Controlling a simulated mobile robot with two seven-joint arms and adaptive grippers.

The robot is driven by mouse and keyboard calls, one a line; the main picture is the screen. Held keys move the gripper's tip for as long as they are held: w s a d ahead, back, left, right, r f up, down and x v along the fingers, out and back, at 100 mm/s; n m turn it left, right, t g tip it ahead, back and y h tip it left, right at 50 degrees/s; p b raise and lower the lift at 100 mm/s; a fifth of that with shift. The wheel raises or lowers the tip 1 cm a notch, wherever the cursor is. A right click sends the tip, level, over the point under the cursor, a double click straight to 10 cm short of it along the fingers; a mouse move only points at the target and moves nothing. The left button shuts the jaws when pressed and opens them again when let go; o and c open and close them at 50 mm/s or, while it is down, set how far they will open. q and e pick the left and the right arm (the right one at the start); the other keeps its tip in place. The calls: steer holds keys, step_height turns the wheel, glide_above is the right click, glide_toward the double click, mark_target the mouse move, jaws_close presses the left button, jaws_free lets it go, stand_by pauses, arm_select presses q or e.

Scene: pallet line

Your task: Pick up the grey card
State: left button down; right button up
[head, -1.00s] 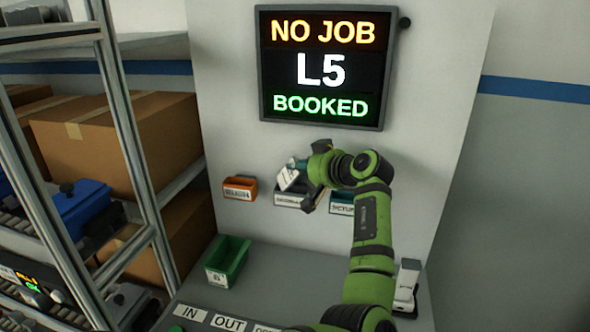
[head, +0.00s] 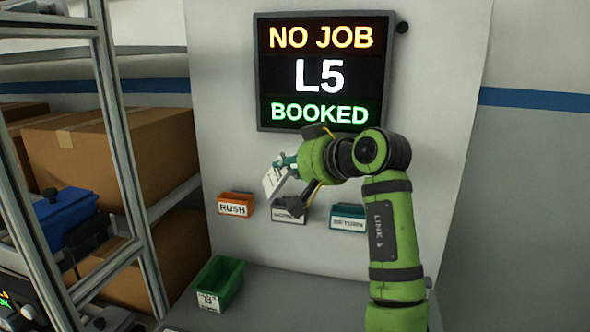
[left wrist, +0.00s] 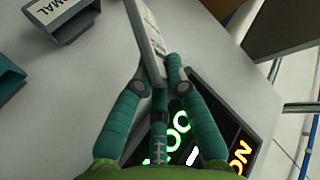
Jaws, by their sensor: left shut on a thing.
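The grey card (head: 273,181), pale with small dark print, hangs tilted in front of the wall, above the wall trays. My left gripper (head: 287,165) is shut on it near its upper edge. In the left wrist view the card (left wrist: 150,38) stands nearly edge-on between the teal fingers (left wrist: 159,72). My right gripper is in neither view.
An orange RUSH tray (head: 235,208) and a teal RETURN tray (head: 347,219) flank the middle tray. A green bin (head: 220,284) stands on the grey counter below. A lit screen (head: 325,70) is close above my gripper. Metal racking with cardboard boxes is at left.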

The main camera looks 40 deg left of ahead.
arm_select(q)
steer(key=s+d+b, duration=0.3)
steer(key=s+d, duration=0.2)
steer(key=s, duration=0.4)
steer(key=shift+s, duration=0.35)
steer(key=shift+d, duration=0.15)
